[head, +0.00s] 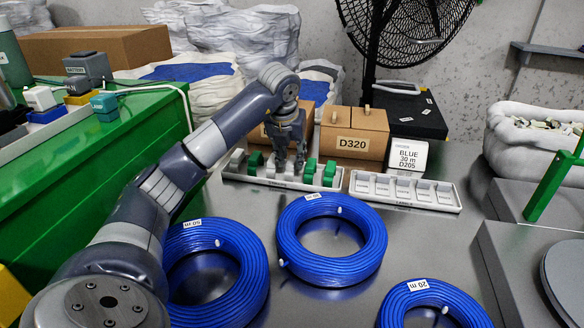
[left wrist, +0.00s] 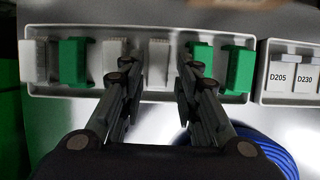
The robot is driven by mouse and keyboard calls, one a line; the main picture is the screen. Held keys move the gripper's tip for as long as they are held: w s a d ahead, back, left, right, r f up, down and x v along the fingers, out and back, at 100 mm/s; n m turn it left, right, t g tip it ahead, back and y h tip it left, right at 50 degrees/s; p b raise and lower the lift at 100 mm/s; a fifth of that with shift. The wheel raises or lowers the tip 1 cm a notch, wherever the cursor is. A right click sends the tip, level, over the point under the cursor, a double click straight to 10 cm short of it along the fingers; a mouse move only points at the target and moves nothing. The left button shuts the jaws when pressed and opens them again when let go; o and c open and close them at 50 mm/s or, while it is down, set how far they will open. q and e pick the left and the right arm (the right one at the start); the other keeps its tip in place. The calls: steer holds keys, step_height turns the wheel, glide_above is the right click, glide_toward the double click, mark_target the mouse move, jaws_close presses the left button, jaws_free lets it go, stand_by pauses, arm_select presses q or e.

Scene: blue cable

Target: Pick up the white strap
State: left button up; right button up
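My left gripper (head: 289,160) is above a light grey tray (head: 236,178) that holds white straps (head: 270,168) and green straps (head: 329,173) in a row. In the left wrist view the gripper (left wrist: 158,85) is open, its two fingers apart. One white strap (left wrist: 158,62) shows between the fingers, ahead of the tips. Another white strap (left wrist: 115,52) is left of it, partly behind the left finger. A green strap (left wrist: 200,55) is on its right, near the right finger. I cannot tell whether the fingers touch any strap. My right gripper is not in view.
A labelled tray (head: 404,193) stands just right of the strap tray. Blue cable coils (head: 331,240) lie in front on the metal table. Cardboard boxes (head: 354,133) and a white label box (head: 408,156) stand behind. A green bench (head: 100,165) is at left.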

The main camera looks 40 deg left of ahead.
mark_target(291, 161)
arm_select(q)
steer(key=b+x, duration=0.1)
steer(key=x, duration=0.3)
steer(key=shift+w+a+f, duration=0.15)
steer(key=shift+a+f, duration=0.05)
steer(key=shift+f, duration=0.15)
steer(key=shift+r, duration=0.1)
steer(key=c, duration=0.5)
